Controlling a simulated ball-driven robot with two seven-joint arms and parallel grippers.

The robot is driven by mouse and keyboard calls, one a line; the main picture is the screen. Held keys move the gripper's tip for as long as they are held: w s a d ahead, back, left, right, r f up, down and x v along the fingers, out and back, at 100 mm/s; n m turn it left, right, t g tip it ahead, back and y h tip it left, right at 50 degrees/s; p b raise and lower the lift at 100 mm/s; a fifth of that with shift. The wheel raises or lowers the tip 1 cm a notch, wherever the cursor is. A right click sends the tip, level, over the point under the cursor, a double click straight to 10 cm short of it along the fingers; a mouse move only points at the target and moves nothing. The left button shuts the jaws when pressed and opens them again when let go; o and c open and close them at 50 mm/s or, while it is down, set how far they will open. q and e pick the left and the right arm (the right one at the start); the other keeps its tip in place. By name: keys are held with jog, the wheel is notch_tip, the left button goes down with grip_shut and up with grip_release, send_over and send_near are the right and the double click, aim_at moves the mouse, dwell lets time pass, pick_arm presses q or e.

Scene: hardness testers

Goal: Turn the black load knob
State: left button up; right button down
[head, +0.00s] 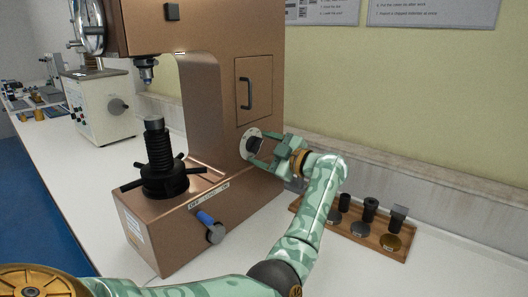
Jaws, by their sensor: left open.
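The black load knob (255,145) sits on a white round dial plate (246,139) on the right side of the large copper-brown hardness tester (205,100). My left gripper (260,149) is at the knob, with its green fingers open, one above and one below it. The fingers partly hide the knob, and I cannot tell whether they touch it. My right gripper is not in view.
A black handle (246,93) is on the tester's side door above the knob. A blue-gripped lever (209,224) sticks out from its base. A wooden rack (369,233) with several anvils stands to the right. A smaller white tester (97,105) is behind left.

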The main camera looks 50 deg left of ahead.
pick_arm(q)
jog(key=shift+a, duration=0.25)
jog(key=c, duration=1)
jog(key=shift+n, duration=0.4)
jog(key=n+b, duration=0.1)
jog(key=n, duration=1.6)
jog(key=shift+r+b, duration=0.2)
jog(key=shift+b, duration=0.2)
